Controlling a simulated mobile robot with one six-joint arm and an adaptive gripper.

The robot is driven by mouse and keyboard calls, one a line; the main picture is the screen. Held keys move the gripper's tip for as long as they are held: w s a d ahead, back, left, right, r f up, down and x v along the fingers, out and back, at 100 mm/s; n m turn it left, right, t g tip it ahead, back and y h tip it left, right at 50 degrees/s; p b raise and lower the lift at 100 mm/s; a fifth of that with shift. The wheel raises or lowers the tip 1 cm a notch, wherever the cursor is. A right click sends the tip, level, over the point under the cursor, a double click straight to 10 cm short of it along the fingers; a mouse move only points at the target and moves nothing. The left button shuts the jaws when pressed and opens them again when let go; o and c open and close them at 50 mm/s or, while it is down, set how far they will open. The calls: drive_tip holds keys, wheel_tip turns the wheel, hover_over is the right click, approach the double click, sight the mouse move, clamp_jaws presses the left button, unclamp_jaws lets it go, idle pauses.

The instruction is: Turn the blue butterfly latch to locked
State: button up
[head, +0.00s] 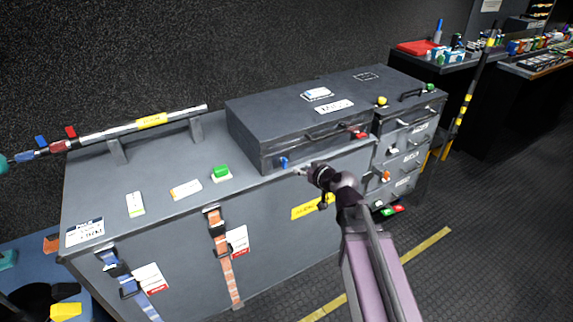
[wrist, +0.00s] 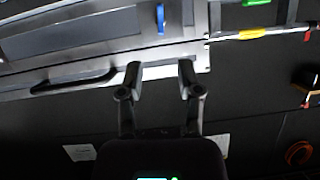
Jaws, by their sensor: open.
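The blue butterfly latch (head: 284,162) is on the front of the dark grey case (head: 255,135), near its left end. It also shows in the wrist view (wrist: 160,18) as a narrow blue tab, upright in the picture, near the top edge. My gripper (head: 304,170) is just to the right of the latch in the head view, in front of the case. In the wrist view my gripper (wrist: 160,72) has its two fingers apart with nothing between them. The latch lies beyond the fingertips, in line with the gap, and does not touch them.
The case has a front handle (head: 325,131) and a red latch (head: 360,134) farther right. It stands on a grey bench that bears a green block (head: 221,171) and a metal bar (head: 160,120). Drawers (head: 402,152) stand to the right. The dark floor in front is open.

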sight(286, 164)
drive_tip(key=b+x, duration=0.4)
drive_tip(key=x, duration=0.8)
clamp_jaws()
drive_tip(key=shift+d, duration=0.1)
